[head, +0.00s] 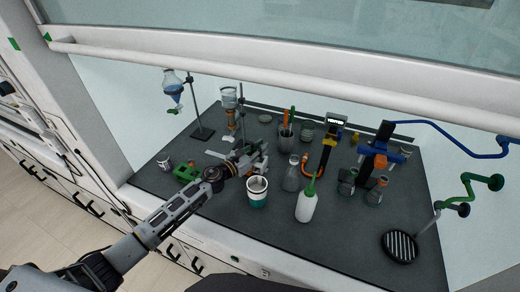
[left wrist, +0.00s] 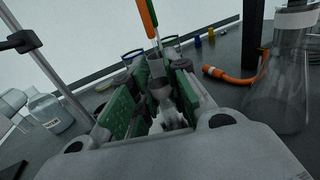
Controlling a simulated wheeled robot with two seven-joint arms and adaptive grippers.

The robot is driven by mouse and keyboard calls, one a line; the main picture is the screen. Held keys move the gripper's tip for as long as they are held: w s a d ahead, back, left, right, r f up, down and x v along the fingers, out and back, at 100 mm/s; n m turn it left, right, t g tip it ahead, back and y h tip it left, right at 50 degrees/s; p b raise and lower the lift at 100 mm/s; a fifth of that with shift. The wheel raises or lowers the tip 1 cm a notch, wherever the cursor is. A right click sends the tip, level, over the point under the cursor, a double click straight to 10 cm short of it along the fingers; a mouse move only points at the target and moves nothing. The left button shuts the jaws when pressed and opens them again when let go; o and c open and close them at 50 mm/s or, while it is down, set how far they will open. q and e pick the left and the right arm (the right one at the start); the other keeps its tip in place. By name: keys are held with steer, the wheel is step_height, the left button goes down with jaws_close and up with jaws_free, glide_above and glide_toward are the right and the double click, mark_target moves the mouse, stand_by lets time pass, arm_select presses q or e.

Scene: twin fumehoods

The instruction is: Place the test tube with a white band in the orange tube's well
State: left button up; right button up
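My left gripper (head: 258,158) reaches in from the left, low over the dark bench. In the left wrist view its green-padded fingers (left wrist: 155,95) stand apart. A greyish shape shows between them; I cannot tell whether it is a part of the gripper or something behind. A grey cup (head: 286,136) with an orange and a green stick stands beyond the gripper; the sticks (left wrist: 150,20) also show in the left wrist view. I cannot make out a test tube with a white band or the orange tube's well. My right gripper is out of view.
A teal-and-white beaker (head: 257,192), a conical flask (head: 292,178) and a white bottle (head: 306,205) stand close to the gripper's right. A green block (head: 186,171) lies left of it. Stands with glassware are at the back left.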

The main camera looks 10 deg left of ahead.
arm_select(q)
steer(key=shift+o, duration=0.7)
steer(key=shift+r, duration=0.15)
steer(key=shift+s+a, duration=0.1)
steer(key=shift+b+v, duration=0.3)
steer(key=shift+v, duration=1.6)
steer(key=b+v, duration=0.2)
steer(key=v, duration=0.6)
